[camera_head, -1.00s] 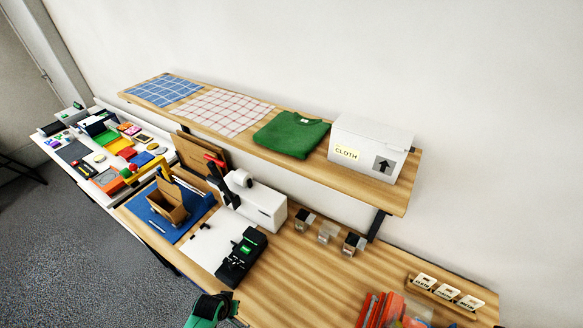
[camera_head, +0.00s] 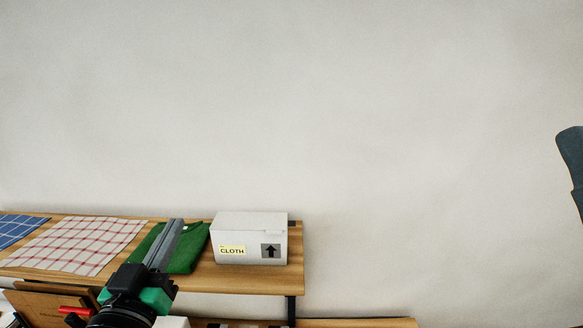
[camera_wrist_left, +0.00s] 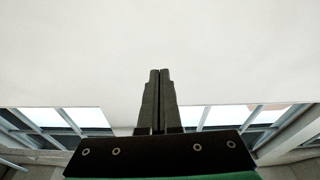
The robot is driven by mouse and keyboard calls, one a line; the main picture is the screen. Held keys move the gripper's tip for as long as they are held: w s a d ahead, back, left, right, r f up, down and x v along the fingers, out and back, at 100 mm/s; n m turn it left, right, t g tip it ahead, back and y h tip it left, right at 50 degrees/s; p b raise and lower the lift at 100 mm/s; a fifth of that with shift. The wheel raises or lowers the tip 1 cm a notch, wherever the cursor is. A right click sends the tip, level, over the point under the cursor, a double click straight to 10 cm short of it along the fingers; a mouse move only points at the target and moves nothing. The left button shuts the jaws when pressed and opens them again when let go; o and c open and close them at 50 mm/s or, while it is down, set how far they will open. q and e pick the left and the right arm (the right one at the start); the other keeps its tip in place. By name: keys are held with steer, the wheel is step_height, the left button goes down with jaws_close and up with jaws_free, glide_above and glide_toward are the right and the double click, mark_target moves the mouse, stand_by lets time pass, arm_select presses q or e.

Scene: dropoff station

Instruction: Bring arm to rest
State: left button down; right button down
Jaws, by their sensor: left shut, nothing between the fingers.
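My left gripper (camera_head: 176,228) rises from the bottom left of the head view, its fingers pointing up in front of the green folded garment and the shelf. In the left wrist view its two dark fingers (camera_wrist_left: 160,73) lie side by side, shut, with nothing between them. My right gripper is not in view.
The wooden shelf (camera_head: 255,281) holds a white CLOTH box (camera_head: 247,226), the green garment (camera_head: 189,250), a red-checked cloth (camera_head: 85,246) and a blue-checked cloth (camera_head: 15,229). A dark blue-grey shape (camera_head: 572,155) shows at the right edge. The wall above is bare.

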arm_select(q)
steer(key=s+d+r+m+t+h, duration=0.1)
steer(key=s+r+t, duration=0.6)
steer(key=s+r, duration=1.1)
steer(key=shift+s+d+r+m+h, duration=0.2)
steer(key=shift+d+r+m+h, duration=0.3)
steer(key=shift+r, duration=0.3)
steer(key=shift+d, duration=0.1)
